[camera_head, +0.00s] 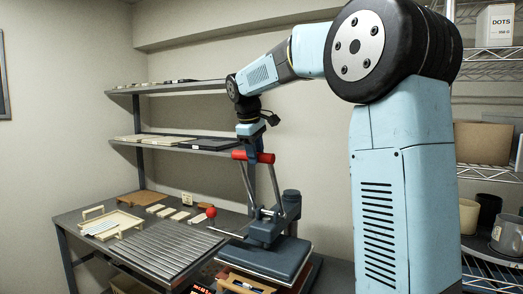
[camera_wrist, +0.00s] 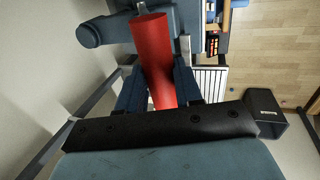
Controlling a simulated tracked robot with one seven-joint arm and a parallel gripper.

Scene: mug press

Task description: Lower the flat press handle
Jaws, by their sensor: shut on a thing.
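The flat press (camera_head: 266,258) stands on the right part of the workbench, with a wide blue-grey plate and a round column behind. Its handle's metal arms rise from the press to a red grip (camera_head: 266,158), so the handle stands up, well above the plate. My gripper (camera_head: 252,160) reaches down from above and is shut on the red grip. In the wrist view the red grip (camera_wrist: 152,45) runs between the two dark blue fingers of my gripper (camera_wrist: 160,88). The fingers hide part of the grip.
A red ball knob (camera_head: 211,212) sits left of the press. A ribbed metal surface (camera_head: 165,250) and a cream tray (camera_head: 103,222) lie left on the bench. Shelves (camera_head: 185,145) run behind. A wire rack (camera_head: 490,180) with mugs stands at right.

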